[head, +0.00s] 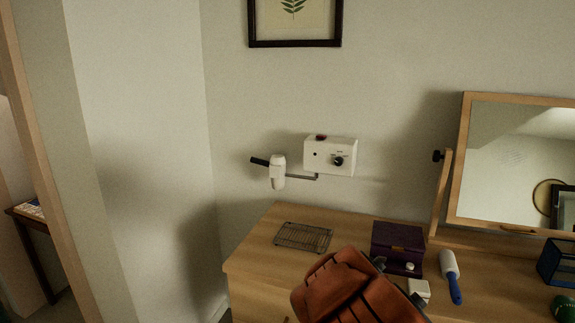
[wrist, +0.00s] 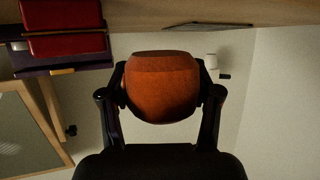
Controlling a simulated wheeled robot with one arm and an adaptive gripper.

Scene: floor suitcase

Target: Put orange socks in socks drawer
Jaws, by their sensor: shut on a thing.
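The orange socks are a folded, rust-orange bundle (head: 345,288) at the bottom centre of the head view, in front of the wooden dresser (head: 250,268). In the wrist view the bundle (wrist: 160,88) sits between the two black fingers. My gripper (wrist: 160,75) is shut on it, one finger against each side. In the head view only small dark parts of the gripper show beside the bundle.
On the dresser top are a wire rack (head: 303,238), a purple box (head: 398,246), a small white item (head: 419,289), a blue-handled lint roller (head: 450,277) and a blue container (head: 557,262). A tilting mirror (head: 515,165) stands at right. A white wall device (head: 330,156) hangs above.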

